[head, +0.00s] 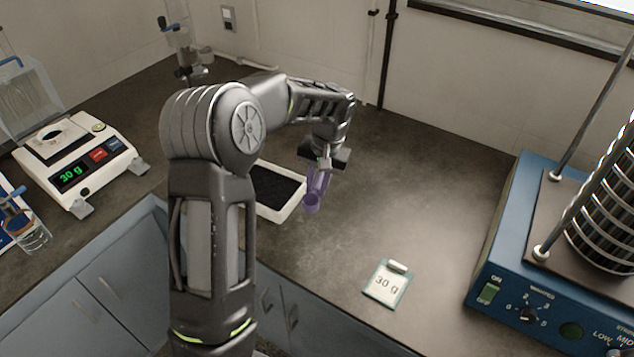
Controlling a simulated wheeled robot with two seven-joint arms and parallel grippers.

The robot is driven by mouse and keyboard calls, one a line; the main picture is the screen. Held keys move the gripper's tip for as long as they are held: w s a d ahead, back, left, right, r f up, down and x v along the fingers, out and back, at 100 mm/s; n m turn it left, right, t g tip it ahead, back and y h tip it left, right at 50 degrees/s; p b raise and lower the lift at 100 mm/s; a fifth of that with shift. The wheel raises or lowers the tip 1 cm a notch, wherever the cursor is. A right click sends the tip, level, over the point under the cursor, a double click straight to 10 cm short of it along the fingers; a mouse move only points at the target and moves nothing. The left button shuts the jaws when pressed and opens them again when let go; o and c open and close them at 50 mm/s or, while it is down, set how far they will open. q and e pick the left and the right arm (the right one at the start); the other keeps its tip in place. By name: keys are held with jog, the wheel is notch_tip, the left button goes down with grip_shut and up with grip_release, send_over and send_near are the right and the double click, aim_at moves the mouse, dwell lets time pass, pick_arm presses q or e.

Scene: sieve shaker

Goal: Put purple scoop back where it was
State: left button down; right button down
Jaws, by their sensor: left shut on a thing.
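The purple scoop (312,200) hangs from my left gripper (322,166), which is shut on it. The scoop is tilted, with its cup end lowest. It is at the right edge of a white tray (282,212) with dark contents, partly hidden behind my left arm. I cannot tell whether the scoop touches the tray or the counter. My right gripper is not in view.
A blue sieve shaker (507,230) stands at the right. A "30 g" card (386,284) lies at the front of the counter. A balance (75,155) reading 30 g and a glass beaker (28,236) are at the left. The counter (420,180) between tray and shaker is clear.

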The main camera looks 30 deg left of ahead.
pick_arm(q)
jog(key=shift+f+b, duration=2.85)
jog(key=shift+f, duration=1.65)
jog(key=c, duration=1.2)
grip_release()
jog(key=shift+r, duration=0.1)
jog(key=r, duration=0.5)
jog(key=d+r, duration=0.1)
jog(key=r, duration=0.1)
jog(key=shift+w+d+r+b, duration=0.1)
jog(key=shift+r+b, duration=0.15)
jog(key=shift+b, duration=0.1)
